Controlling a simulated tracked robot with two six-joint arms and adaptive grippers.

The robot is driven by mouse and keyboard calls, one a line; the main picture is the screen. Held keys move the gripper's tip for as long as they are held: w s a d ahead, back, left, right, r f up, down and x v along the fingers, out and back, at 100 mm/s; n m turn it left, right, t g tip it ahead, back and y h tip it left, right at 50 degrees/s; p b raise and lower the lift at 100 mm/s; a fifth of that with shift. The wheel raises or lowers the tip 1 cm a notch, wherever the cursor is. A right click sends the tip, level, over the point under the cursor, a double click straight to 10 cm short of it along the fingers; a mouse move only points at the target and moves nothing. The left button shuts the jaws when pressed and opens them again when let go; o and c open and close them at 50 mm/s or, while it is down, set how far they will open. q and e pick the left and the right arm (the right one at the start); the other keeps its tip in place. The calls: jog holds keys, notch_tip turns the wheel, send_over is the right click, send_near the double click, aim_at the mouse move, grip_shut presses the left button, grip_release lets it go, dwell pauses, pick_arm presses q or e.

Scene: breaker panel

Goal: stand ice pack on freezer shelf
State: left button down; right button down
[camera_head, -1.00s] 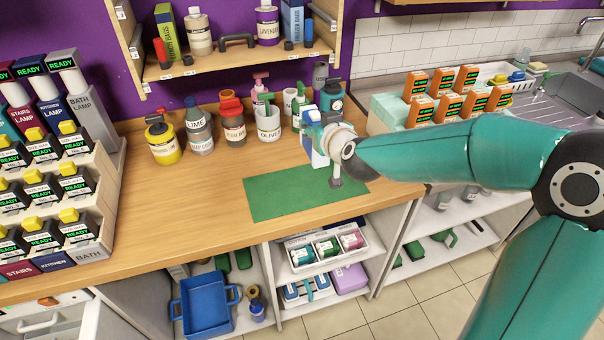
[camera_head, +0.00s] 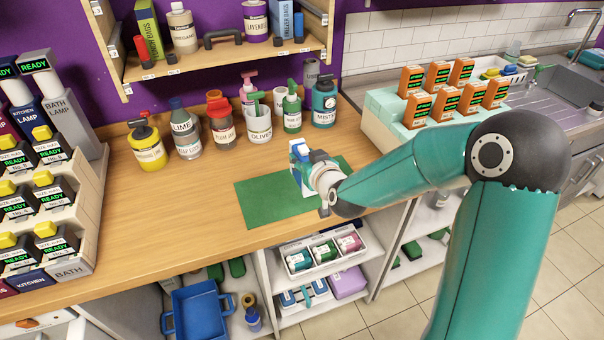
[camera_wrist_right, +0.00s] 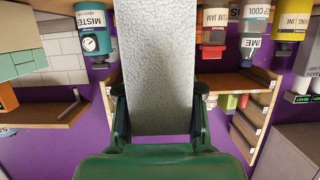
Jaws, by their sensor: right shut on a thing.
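My right gripper (camera_head: 318,172) is shut on a white and blue thing (camera_head: 299,151) over the right part of the green mat (camera_head: 262,202). I cannot tell whether it touches the mat. In the right wrist view the held thing is a pale grey, speckled slab (camera_wrist_right: 157,55) between the two fingers of the gripper (camera_wrist_right: 158,95). No label on it can be read, so I cannot tell if it is the ice pack. I cannot make out a freezer shelf. My left gripper is not in view.
Several bottles, including a yellow one (camera_head: 148,148), and a white OLIVE cup (camera_head: 258,124) stand behind the mat. A wall shelf (camera_head: 215,58) hangs above. A stepped rack (camera_head: 90,190) stands left. The counter left of the mat is clear.

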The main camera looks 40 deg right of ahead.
jog(key=shift+f, duration=2.2)
jog(key=shift+r, duration=0.1)
jog(key=c, duration=0.7)
grip_release()
